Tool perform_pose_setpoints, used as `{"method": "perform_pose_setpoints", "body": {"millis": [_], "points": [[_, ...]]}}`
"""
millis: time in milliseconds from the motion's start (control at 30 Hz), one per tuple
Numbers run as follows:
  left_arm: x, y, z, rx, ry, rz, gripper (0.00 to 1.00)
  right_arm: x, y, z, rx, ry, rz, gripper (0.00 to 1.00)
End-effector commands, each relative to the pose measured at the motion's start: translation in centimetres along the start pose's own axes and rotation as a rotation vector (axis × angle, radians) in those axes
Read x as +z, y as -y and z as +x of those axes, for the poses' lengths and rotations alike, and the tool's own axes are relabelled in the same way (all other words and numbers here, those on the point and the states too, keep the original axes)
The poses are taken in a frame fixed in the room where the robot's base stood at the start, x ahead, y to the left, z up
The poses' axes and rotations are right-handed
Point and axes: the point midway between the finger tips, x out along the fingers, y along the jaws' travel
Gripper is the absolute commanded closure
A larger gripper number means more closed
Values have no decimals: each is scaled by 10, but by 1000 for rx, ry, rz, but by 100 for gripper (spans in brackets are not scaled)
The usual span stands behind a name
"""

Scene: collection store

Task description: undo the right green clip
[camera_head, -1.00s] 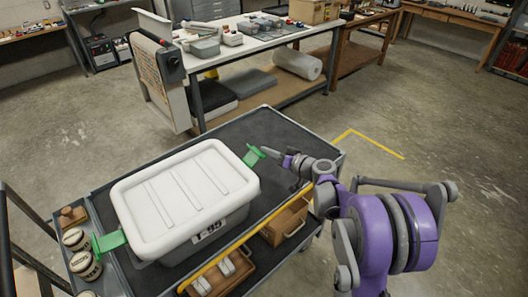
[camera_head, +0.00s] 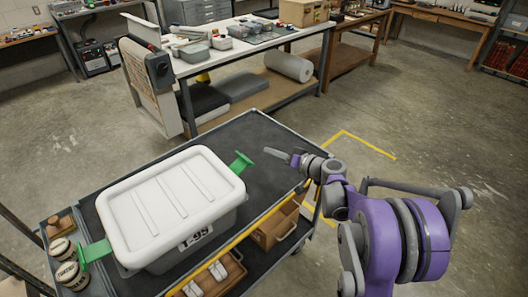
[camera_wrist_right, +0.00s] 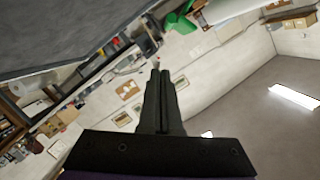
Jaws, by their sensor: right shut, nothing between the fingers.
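A grey box with a white lid (camera_head: 172,200) and the label "T-95" stands on the cart. The right green clip (camera_head: 241,164) sticks outward and up from the box's right end, and its tab stands clear of the box wall. My right gripper (camera_head: 268,151) is shut and empty, just right of this clip with a small gap between them. In the right wrist view, the shut fingers (camera_wrist_right: 160,76) point up, with green clip (camera_wrist_right: 181,22) beyond them at the upper right. The left green clip (camera_head: 95,252) sticks out at the box's other end. My left gripper is out of view.
The grey cart (camera_head: 262,128) has bare top behind and right of the box. Labelled round containers (camera_head: 71,275) stand at its left end. A workbench (camera_head: 225,58) stands behind, with open floor to the right.

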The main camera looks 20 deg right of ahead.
Motion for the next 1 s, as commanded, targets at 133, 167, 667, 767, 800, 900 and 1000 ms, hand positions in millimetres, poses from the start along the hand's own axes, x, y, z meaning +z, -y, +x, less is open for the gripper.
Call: {"method": "perform_pose_setpoints", "body": {"millis": [133, 167, 667, 767, 800, 900, 1000], "points": [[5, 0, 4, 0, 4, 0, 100, 2, -1, -31, 3, -1, 1, 100], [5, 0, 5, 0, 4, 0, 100, 2, 0, -35, 2, 0, 1, 100], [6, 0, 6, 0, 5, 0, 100, 1, 1, -55, -1, 1, 0, 100], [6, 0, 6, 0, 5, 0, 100, 1, 1, -55, -1, 1, 0, 100], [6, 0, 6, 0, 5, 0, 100, 1, 1, -55, -1, 1, 0, 100], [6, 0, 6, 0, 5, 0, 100, 1, 1, -55, -1, 1, 0, 100], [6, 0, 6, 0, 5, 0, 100, 1, 1, -55, -1, 1, 0, 100]]}}
